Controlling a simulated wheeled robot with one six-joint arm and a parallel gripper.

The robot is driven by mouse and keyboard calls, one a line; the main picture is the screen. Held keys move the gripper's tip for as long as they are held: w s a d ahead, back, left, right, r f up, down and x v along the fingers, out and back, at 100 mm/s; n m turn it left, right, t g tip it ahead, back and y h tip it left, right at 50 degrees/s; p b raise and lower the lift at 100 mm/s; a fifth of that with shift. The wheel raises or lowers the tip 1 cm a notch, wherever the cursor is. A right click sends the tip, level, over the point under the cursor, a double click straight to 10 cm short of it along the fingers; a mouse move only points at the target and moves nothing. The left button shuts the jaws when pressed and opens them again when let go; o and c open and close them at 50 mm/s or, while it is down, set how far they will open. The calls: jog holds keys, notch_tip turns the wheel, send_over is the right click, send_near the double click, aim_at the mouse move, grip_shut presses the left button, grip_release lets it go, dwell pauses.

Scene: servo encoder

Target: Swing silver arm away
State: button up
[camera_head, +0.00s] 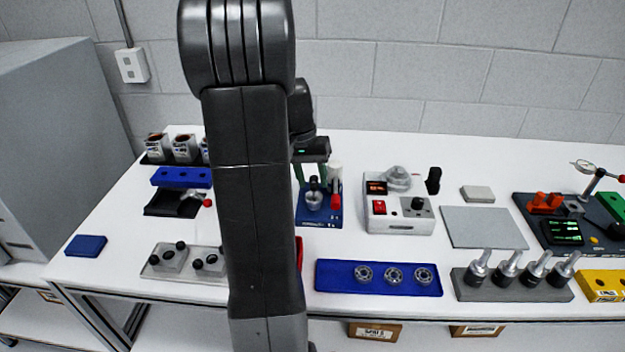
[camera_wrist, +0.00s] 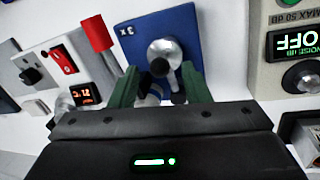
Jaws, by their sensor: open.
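My gripper (camera_head: 312,170) points down over a blue station (camera_head: 320,215) in the middle of the table. Its green fingers are apart. In the wrist view the gripper (camera_wrist: 158,85) is open, and a silver round part with a black knob shows beyond the fingertips on the blue plate (camera_wrist: 125,48). A red-handled lever (camera_head: 336,198) stands at the station's right side. A short silver arm with a red knob (camera_head: 207,202) is on a black block at the left. A silver dial-gauge stand (camera_head: 590,186) with a red tip is at the far right. I cannot tell whether the fingers touch anything.
A white control box (camera_head: 402,226) stands right of the station. A blue tray (camera_head: 378,289) with silver bearings lies in front. A grey block (camera_head: 510,292) holds several silver plungers. A grey mat (camera_head: 484,228) lies bare. My arm hides part of the left-centre table.

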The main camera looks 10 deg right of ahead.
jog(key=shift+s+d+f, duration=0.1)
jog(key=shift+f, duration=0.35)
jog(key=shift+c, duration=0.2)
grip_shut()
